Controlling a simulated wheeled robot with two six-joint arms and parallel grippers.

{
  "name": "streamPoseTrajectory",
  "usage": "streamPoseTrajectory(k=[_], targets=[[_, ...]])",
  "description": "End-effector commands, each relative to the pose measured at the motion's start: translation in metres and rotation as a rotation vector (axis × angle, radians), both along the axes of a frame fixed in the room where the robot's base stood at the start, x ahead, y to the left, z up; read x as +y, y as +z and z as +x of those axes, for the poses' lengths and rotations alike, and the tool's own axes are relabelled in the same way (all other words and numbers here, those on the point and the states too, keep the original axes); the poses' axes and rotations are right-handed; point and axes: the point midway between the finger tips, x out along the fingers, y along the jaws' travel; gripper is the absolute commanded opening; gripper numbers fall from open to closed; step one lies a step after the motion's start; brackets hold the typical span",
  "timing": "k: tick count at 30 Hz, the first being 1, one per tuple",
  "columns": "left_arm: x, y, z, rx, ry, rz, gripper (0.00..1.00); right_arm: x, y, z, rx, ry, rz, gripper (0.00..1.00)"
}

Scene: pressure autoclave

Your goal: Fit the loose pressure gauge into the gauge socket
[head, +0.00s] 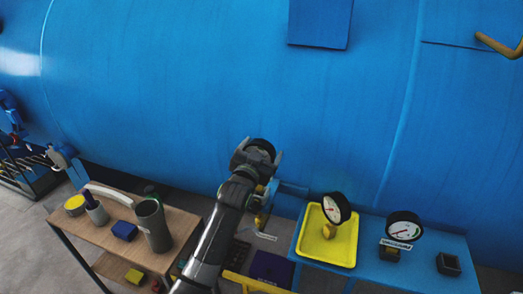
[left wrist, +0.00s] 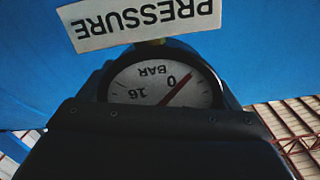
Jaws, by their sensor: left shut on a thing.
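My left gripper (head: 258,158) is raised in front of the blue vessel and shut on a round black-cased pressure gauge (head: 261,146). In the left wrist view the gauge dial (left wrist: 165,85) appears upside down, with "BAR", 0, 16 and a red needle. A white "PRESSURE" label (left wrist: 145,22) is just past the dial, with a bit of brass between them. In the head view, a brass fitting (head: 261,217) on a blue bracket and a white label (head: 266,237) are below the gripper. The gauge's lower end is hidden, so I cannot tell whether it touches the fitting. My right gripper is out of view.
A yellow tray (head: 308,248) on the blue shelf (head: 372,270) holds another gauge (head: 336,207). A gauge labelled "VACUUM" (head: 404,227) stands right of it, beside a small dark block (head: 448,263). A wooden table (head: 92,232) with containers is at left.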

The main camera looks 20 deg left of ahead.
Motion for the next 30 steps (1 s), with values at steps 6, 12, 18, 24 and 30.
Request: streamPoseTrajectory(k=[6, 12, 18, 24, 30], targets=[[0.000, 0.002, 0.000, -0.005, 0.000, 0.000, 0.46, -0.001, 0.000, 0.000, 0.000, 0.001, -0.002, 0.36], [0.000, -0.001, 0.000, -0.005, 0.000, 0.000, 0.46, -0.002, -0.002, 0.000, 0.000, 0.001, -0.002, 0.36], [0.000, -0.006, 0.000, -0.005, 0.000, 0.000, 0.46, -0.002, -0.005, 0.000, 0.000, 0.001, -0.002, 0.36], [0.000, -0.011, 0.000, -0.005, 0.000, 0.000, 0.46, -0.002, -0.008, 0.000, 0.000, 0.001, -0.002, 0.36], [0.000, -0.016, 0.000, -0.004, 0.000, 0.000, 0.46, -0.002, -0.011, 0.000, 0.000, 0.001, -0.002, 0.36]])
